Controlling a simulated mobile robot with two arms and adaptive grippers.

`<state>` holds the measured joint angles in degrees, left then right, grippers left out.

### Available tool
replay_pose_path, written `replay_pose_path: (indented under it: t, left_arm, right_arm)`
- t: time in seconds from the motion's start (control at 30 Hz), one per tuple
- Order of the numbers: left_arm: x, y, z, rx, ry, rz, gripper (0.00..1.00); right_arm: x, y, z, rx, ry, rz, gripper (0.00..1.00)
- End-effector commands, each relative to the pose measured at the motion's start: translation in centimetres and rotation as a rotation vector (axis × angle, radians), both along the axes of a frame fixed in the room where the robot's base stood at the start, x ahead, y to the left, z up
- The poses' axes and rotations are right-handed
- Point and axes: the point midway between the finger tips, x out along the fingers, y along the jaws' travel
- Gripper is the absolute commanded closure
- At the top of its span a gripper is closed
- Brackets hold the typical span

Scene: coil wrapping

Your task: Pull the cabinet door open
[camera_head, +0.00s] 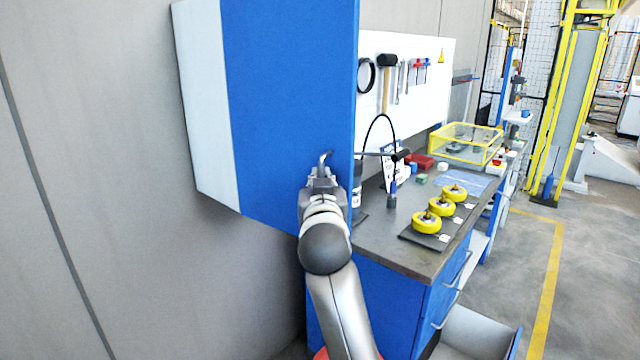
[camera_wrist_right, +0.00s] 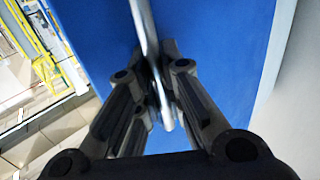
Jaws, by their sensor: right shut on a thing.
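The cabinet (camera_head: 205,110) hangs on the wall in the head view, with a pale side and a broad blue door (camera_head: 285,90). A thin metal handle (camera_head: 326,156) stands out near the door's lower right part. My right gripper (camera_head: 322,178) is at the handle, its arm reaching up from below. In the right wrist view, the fingers of the right gripper (camera_wrist_right: 158,85) are closed around the handle bar (camera_wrist_right: 145,25), with the blue door (camera_wrist_right: 220,60) right behind. I see no clear gap at the door's edge. My left gripper is not in view.
A workbench (camera_head: 385,245) stands right of my arm, with yellow wheels (camera_head: 427,222) on a dark mat and a yellow-framed clear box (camera_head: 465,145). A tool board (camera_head: 425,75) is behind. Open floor (camera_head: 590,270) lies at the right; the grey wall (camera_head: 90,150) bounds the left.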

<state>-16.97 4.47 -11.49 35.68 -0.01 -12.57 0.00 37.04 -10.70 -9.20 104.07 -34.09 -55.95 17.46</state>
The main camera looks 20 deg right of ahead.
Motion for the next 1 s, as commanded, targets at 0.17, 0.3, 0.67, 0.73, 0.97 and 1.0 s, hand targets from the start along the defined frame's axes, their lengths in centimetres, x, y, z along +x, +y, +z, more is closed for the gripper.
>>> replay_pose_path:
  t: [0.17, 0.3, 0.67, 0.73, 0.97, 1.0]
  left_arm:
    - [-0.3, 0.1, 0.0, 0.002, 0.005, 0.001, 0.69]
    - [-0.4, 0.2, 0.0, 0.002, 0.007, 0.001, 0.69]
    - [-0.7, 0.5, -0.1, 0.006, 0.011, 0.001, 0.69]
    - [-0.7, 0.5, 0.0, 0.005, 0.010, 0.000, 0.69]
    - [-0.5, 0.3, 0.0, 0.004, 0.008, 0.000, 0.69]
    - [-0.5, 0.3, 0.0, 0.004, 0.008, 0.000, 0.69]
  right_arm:
    - [0.0, -0.2, -0.1, -0.001, 0.001, -0.004, 0.80]
    - [0.0, -0.1, 0.0, -0.001, 0.001, -0.003, 0.69]
    - [0.0, 0.0, 0.8, 0.001, -0.003, -0.001, 0.69]
    - [0.0, 0.0, 1.9, 0.003, -0.005, -0.001, 0.69]
    - [0.0, -0.1, 6.4, 0.002, -0.005, -0.002, 0.69]
    - [0.0, -0.1, 7.0, 0.001, -0.003, -0.002, 0.69]
